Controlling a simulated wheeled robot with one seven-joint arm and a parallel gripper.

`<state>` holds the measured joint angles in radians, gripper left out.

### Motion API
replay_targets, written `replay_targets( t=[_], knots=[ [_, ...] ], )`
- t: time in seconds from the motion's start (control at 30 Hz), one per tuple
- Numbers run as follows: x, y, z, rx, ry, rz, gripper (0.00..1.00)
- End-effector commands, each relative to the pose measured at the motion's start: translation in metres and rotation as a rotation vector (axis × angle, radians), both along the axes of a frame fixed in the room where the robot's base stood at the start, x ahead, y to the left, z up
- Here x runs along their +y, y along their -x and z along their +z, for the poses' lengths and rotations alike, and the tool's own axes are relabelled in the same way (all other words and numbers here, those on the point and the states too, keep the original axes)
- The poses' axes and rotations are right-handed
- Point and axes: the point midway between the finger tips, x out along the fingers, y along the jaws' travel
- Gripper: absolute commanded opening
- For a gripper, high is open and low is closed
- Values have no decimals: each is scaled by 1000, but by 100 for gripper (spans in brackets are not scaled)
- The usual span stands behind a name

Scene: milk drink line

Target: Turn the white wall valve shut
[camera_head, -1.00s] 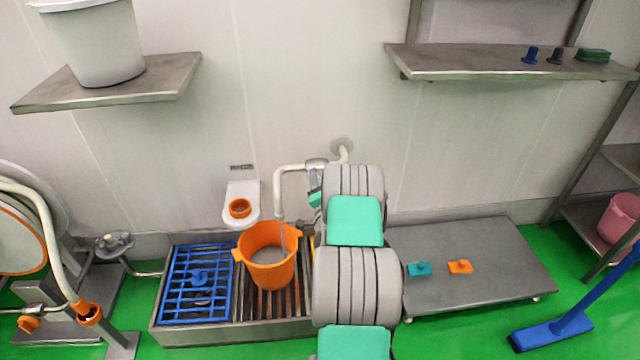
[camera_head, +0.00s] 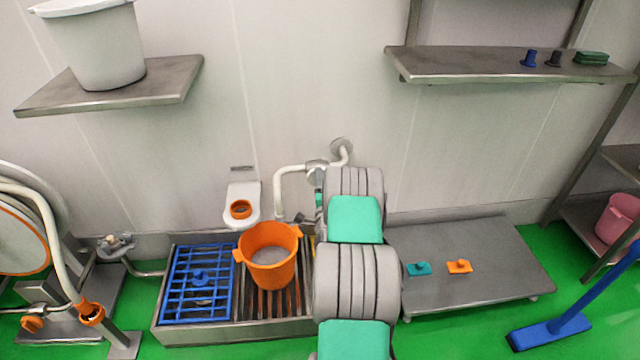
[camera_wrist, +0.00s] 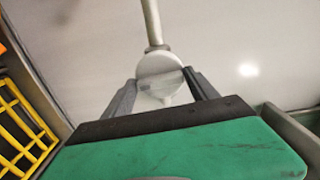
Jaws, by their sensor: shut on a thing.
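The white wall valve (camera_head: 318,170) sits on a white pipe (camera_head: 291,170) that comes out of the wall and bends down over an orange bucket (camera_head: 268,276). No water stream shows below the spout. The bucket holds greyish liquid and stands on the slatted drain. In the wrist view, the round white valve body (camera_wrist: 160,68) is between the two grey fingers of my gripper (camera_wrist: 160,84). My gripper is shut on the valve's handle, which is mostly hidden. In the head view, my arm hides most of the gripper.
A blue grate (camera_head: 197,285) lies left of the bucket on the drain. A white wall holder with an orange ring (camera_head: 241,209) is above the bucket. A low grey platform (camera_head: 470,250) stands right of my arm. A yellow grid (camera_wrist: 20,120) shows left in the wrist view.

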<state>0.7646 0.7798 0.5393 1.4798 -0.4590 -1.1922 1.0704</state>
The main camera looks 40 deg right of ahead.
Motion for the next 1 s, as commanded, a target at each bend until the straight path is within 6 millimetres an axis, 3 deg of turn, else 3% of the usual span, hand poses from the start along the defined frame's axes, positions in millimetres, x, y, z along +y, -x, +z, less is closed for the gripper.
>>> replay_targets(
  t=[0.67, 0.7, 0.87, 1.0],
  knots=[
    [0, 0, 0, -49, -73, 0, 27],
    [0, 0, 0, -50, -73, 1, 70],
    [0, 0, 0, -49, -71, 0, 83],
    [0, 0, 0, -49, -71, 0, 84]
  ],
)
